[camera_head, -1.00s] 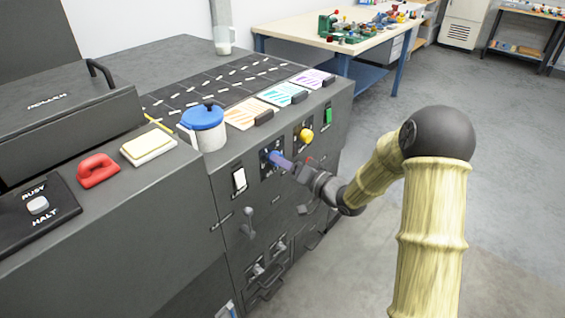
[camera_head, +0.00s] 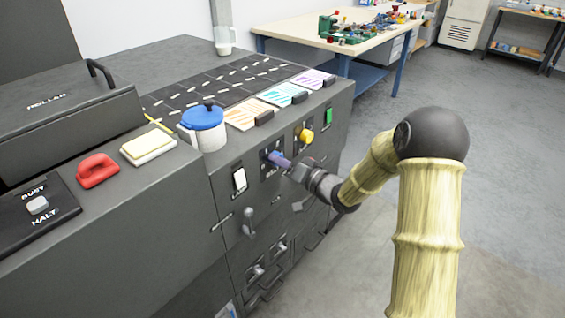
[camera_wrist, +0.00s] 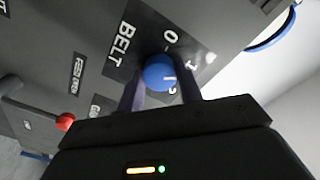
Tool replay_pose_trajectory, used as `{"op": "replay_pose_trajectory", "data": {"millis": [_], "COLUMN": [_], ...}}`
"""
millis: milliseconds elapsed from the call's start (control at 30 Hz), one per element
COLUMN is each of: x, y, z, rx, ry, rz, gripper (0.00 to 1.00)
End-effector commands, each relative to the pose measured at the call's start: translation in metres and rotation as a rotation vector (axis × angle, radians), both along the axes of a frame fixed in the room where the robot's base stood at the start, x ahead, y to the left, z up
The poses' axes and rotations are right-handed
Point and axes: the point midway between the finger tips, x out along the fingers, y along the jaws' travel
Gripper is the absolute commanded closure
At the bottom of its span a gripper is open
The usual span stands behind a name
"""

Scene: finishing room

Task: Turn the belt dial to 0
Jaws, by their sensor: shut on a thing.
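The belt dial (camera_wrist: 158,70) is a small blue round knob on the dark front panel, beside the word BELT (camera_wrist: 121,43). The figures 0 and 1 show around it, with another figure partly hidden low by the gripper. A white mark on the knob points away from the 0, toward the lower right in the wrist view. My gripper (camera_wrist: 160,92) is shut on the dial, one finger on each side. In the head view my gripper (camera_head: 278,159) reaches the panel from the right, and its purple fingers mostly hide the dial.
A white switch (camera_head: 239,180) is left of the dial, a yellow knob (camera_head: 305,136) and a green switch (camera_head: 329,116) right. A grey lever (camera_head: 249,222) sits below. A blue-lidded pot (camera_head: 203,128) stands above on the ledge. The floor to the right is clear.

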Motion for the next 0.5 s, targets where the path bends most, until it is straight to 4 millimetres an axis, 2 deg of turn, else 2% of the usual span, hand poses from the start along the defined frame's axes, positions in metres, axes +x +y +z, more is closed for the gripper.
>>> {"op": "replay_pose_trajectory", "data": {"millis": [267,500], "x": [0.0001,0.0000], "y": [-0.0011,-0.0011], "z": [-0.0030,-0.0044], "rx": [-0.070,-0.181], "ry": [-0.085,-0.229], "rz": [-0.002,-0.002], "gripper": [0.87,0.87]}}
